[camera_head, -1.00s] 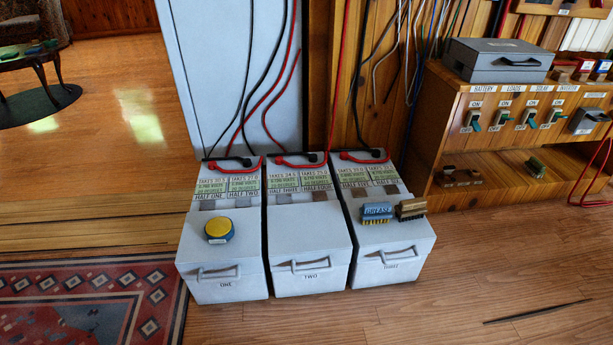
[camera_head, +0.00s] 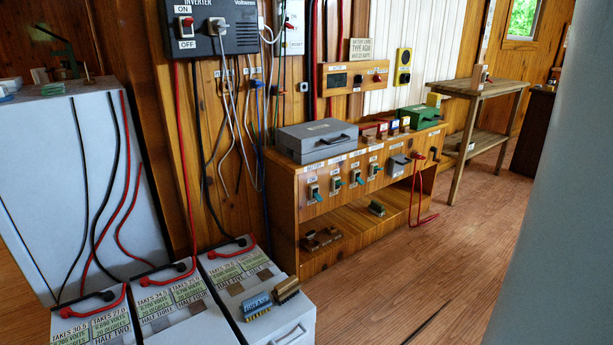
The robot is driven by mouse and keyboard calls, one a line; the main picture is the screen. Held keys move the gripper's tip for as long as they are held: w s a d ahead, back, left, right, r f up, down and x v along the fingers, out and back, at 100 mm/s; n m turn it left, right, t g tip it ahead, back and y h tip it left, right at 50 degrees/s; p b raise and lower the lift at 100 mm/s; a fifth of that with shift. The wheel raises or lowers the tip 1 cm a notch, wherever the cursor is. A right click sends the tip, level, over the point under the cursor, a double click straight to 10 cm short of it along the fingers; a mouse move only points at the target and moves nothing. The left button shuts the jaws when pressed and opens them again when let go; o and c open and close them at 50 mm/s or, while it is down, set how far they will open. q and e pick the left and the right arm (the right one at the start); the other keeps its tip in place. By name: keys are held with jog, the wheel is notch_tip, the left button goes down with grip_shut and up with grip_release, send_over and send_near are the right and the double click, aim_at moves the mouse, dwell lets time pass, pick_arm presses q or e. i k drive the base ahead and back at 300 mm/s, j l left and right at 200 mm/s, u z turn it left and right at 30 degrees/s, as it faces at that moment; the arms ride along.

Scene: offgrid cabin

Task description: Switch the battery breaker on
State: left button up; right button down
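The battery breaker (camera_head: 314,192) is the leftmost of a row of small switches with teal levers on the front of a low wooden cabinet. A white label strip runs above the row, and the word over this one looks like BATTERY. Its lever appears to point down and outward, away from the ON mark above it. The picture is too small to be sure of its setting. Neither of my grippers is in view.
A grey metal case (camera_head: 317,140) and a green box (camera_head: 418,118) sit on the cabinet (camera_head: 283,205). Batteries (camera_head: 236,265) with cables stand on the floor at front left. An inverter (camera_head: 212,27) hangs above. The wooden floor (camera_head: 400,275) before the cabinet is mostly clear.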

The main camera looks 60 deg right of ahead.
aim_at(319, 198)
jog(key=z, duration=2.25)
